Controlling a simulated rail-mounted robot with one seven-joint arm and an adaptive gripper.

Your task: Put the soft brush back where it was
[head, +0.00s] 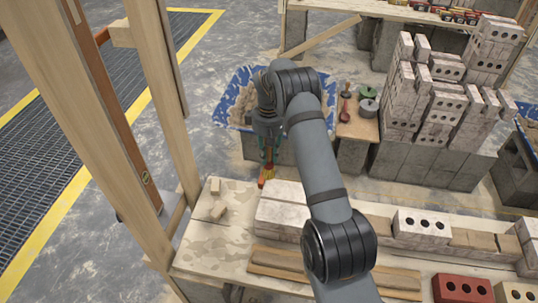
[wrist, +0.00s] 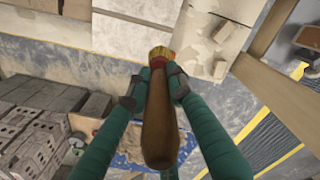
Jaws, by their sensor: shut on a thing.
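My gripper (head: 268,152) has green fingers and is shut on the soft brush (head: 266,177). In the wrist view the brush's brown wooden handle (wrist: 168,122) runs between the fingers (wrist: 158,84), with a red and yellow head at the far end. The brush hangs head down in front of the blue mortar tub (head: 228,98), near the back edge of the plank bench (head: 217,232). I cannot tell whether its head touches anything. My arm hides part of the tub and the bench.
A small board (head: 356,127) right of the tub bears a red tool (head: 345,108) and green round containers (head: 368,105). Stacked bricks (head: 435,102) stand at right. Pale blocks (head: 283,208) and small wood pieces (head: 218,211) lie on the bench. Timber posts (head: 150,80) rise at left.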

